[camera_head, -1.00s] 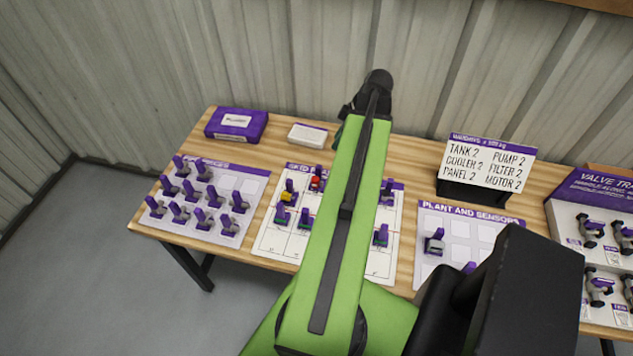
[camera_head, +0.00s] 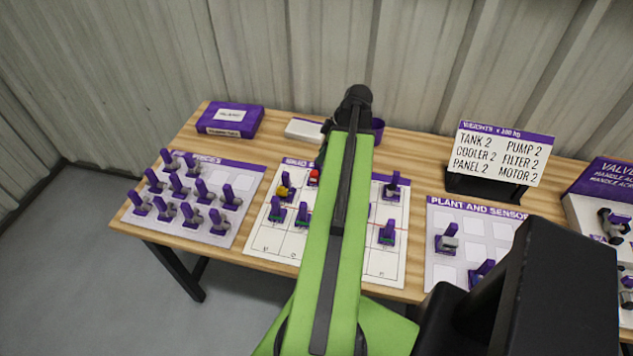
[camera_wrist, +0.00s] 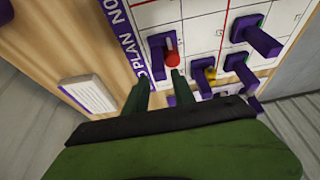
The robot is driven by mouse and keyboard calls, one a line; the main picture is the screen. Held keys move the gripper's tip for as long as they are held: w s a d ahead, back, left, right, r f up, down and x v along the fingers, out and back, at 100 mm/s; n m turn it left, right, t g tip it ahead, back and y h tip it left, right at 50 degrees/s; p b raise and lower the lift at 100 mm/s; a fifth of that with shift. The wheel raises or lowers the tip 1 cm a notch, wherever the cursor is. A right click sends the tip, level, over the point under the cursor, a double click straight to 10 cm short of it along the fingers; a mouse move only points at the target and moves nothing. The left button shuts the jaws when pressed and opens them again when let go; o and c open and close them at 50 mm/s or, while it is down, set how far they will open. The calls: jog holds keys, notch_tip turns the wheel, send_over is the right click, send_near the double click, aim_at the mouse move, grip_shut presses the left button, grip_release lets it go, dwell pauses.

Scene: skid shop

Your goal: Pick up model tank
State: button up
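A red rounded piece with a purple upright handle (camera_wrist: 171,52) stands on the plan sheet; it also shows in the head view (camera_head: 314,178). No readable label on a piece tells me which is the model tank. In the wrist view my gripper (camera_wrist: 157,84) has its two dark green fingers apart, with nothing between them. The fingertips are just short of the red piece, near the sheet's titled edge. A yellow piece (camera_wrist: 210,75) with a purple handle stands close by. In the head view my arm hides the gripper and part of the sheet.
Several purple-handled pieces stand on the left sheet (camera_head: 246,176) and on the plan sheet (camera_head: 268,240). The plant and sensors sheet (camera_head: 436,268) lies to the right. A weights sign (camera_head: 500,155) and a purple box (camera_head: 230,120) stand at the back, before a corrugated wall (camera_head: 250,50).

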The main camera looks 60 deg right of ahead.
aim_at(317, 172)
jog(key=b+x, duration=0.3)
jog(key=x, duration=0.1)
jog(key=shift+f, duration=0.4)
jog(key=shift+r, duration=0.25)
jog(key=shift+c, duration=0.4)
grip_shut()
